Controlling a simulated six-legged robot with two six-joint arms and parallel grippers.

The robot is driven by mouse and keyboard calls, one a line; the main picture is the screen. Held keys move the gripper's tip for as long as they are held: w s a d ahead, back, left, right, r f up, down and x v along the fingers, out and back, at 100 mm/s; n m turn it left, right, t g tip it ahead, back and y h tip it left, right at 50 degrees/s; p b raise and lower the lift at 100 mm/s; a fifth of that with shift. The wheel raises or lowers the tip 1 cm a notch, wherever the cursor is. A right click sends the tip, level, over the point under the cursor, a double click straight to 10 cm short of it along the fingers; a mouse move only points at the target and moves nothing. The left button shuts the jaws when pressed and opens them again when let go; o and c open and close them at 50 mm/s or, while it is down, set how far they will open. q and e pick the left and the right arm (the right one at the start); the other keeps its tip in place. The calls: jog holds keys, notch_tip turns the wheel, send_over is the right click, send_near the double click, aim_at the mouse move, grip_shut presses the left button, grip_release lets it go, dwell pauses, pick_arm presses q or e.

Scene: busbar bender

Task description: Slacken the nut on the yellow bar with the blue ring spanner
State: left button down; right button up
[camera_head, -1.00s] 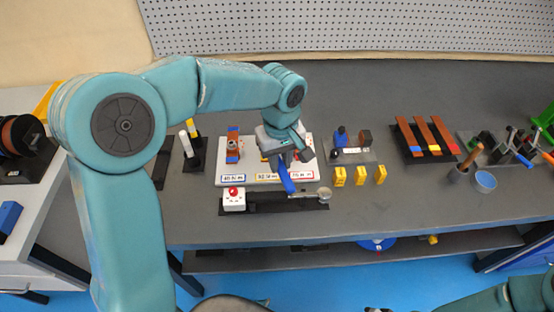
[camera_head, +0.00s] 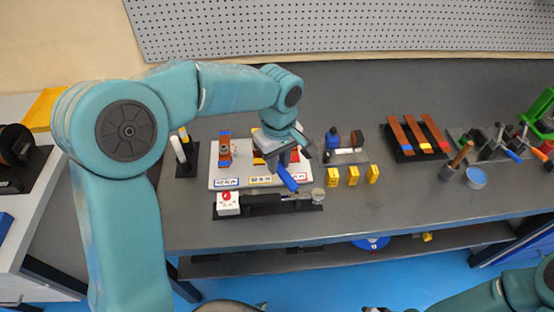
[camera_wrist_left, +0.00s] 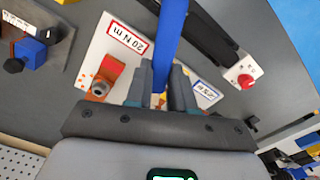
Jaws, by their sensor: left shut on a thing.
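My left gripper (camera_head: 283,158) is shut on the blue ring spanner (camera_head: 288,179), over the right part of a white board (camera_head: 216,182). The spanner's blue handle also runs up from between the fingers (camera_wrist_left: 160,88) in the left wrist view (camera_wrist_left: 171,32). Its ring end is hidden. The yellow bar (camera_head: 258,156) is mostly hidden by the gripper; its nut is not visible, so I cannot tell whether the ring is on it. The blue-marked bar (camera_head: 224,148) stands clear at left. A copper bar with a nut (camera_wrist_left: 102,87) shows by the red-framed label (camera_wrist_left: 128,40). My right gripper is barely, if at all, visible at the bottom edge.
A red-button box (camera_head: 228,203) and a dark tool with a round end (camera_head: 318,195) lie in front of the board. Several yellow blocks (camera_head: 353,175) and a blue-and-brown fixture (camera_head: 345,147) stand to its right. White and yellow posts (camera_head: 178,149) stand left.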

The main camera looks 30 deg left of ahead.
pick_arm(q)
jog(key=shift+r, duration=0.15)
jog(key=shift+r+p, duration=1.95)
jog(key=shift+r, duration=0.45)
jog(key=shift+m, duration=0.5)
